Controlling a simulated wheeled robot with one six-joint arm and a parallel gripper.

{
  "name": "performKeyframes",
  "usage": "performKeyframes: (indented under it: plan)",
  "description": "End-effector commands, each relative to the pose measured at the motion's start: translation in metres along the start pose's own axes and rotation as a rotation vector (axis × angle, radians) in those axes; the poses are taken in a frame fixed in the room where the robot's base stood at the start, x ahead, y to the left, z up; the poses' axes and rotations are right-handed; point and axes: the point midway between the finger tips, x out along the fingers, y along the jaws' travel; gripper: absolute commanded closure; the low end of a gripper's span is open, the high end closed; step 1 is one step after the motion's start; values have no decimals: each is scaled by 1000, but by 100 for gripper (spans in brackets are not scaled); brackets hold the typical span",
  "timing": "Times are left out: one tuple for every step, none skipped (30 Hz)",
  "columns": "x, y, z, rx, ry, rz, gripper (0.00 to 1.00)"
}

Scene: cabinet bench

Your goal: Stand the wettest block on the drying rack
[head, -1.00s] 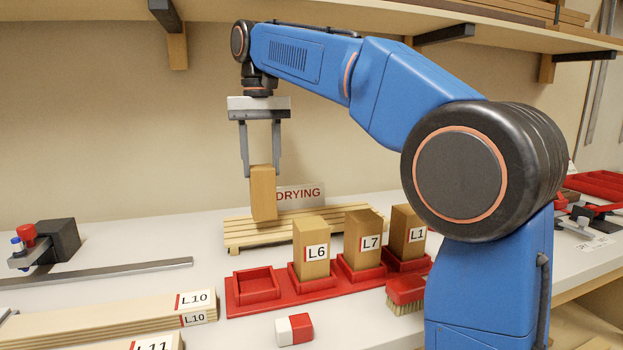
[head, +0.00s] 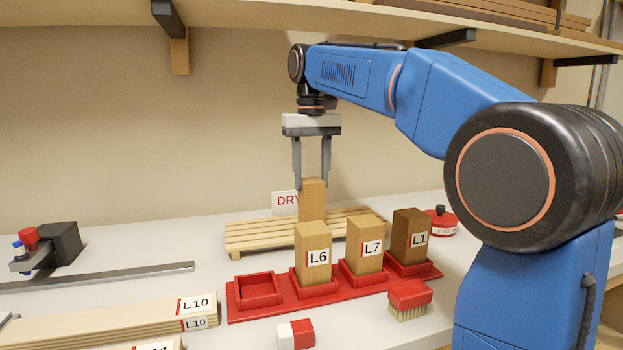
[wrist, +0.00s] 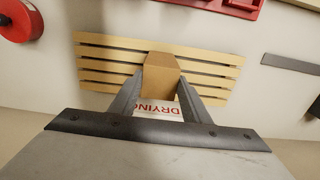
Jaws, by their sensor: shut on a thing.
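My gripper (head: 311,184) is shut on a plain tan block (head: 312,200), held upright over the slatted drying rack (head: 250,239). The block's lower end is hidden behind block L6, so I cannot tell whether it touches the slats. In the wrist view the block (wrist: 160,78) sits between my fingers (wrist: 160,100), over the middle of the rack (wrist: 105,67). Blocks L6 (head: 311,243), L7 (head: 363,236) and L1 (head: 408,226) stand in red sockets of the holder (head: 330,302); L1 looks darkest. The left socket (head: 258,289) is empty.
A DRYING sign (head: 284,203) stands behind the rack. A red brush (head: 408,292) and a red-and-white block (head: 296,333) lie in front of the holder. A red tin (head: 442,221) is at right. L10 boards (head: 110,318) and a metal bar (head: 100,277) lie left.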

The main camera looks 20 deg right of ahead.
Motion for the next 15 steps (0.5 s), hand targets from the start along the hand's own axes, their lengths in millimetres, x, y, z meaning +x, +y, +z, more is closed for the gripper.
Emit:
performKeyframes:
  plan:
    - [4,0,1,0,-1,0,80]
    - [5,0,1,0,0,0,80]
    - [5,0,1,0,0,0,80]
    - [5,0,0,0,1,0,80]
    - [5,0,0,0,1,0,80]
    - [5,0,0,0,1,0,80]
    - [5,0,0,0,1,0,80]
    - [5,0,0,0,1,0,80]
    - [5,0,0,0,1,0,80]
    - [6,0,0,0,0,0,80]
    - [6,0,0,0,0,0,80]
    - [8,0,0,0,1,0,80]
    - [8,0,0,0,0,0,52]
    - [8,0,0,0,0,0,45]
    - [8,0,0,0,0,0,39]
